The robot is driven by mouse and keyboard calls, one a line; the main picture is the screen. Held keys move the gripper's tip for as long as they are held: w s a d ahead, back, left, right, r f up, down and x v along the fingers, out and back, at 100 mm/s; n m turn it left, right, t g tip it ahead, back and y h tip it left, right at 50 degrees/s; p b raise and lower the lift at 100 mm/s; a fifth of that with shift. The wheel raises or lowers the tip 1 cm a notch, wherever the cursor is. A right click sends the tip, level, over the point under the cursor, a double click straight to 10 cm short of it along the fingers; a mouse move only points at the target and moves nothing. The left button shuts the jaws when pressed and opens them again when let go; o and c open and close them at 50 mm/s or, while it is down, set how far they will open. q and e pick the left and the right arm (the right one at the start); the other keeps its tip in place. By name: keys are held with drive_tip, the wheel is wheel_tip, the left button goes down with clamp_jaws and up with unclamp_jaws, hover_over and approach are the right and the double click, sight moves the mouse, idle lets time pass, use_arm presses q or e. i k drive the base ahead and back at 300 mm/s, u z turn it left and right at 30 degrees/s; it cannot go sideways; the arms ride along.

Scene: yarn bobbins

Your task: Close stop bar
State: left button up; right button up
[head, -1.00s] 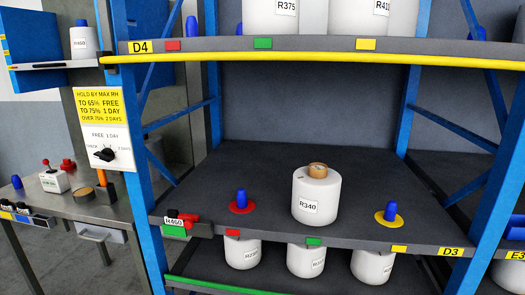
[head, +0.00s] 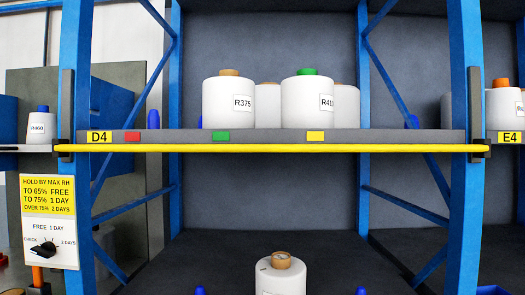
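A yellow bar (head: 270,148) runs level along the front of the D4 shelf (head: 375,137), just under its label strip. It reaches from the left blue post (head: 75,110) to the right blue post (head: 466,110), with its ends at dark brackets. I cannot tell whether its ends are latched. White bobbins stand on the shelf behind it, one marked R375 (head: 228,103) and one with a green top (head: 307,103). Neither of my grippers is in view.
A bobbin with a tan top (head: 281,275) stands on the shelf below. A rule sign with a dial (head: 48,220) hangs by the left post. The E4 bay (head: 505,137) lies at the right. The space before the bar is clear.

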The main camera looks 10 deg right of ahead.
sight(481, 149)
drive_tip(key=k, duration=0.45)
drive_tip(key=z, duration=0.1)
drive_tip(key=i, duration=0.9)
drive_tip(key=u, duration=0.8)
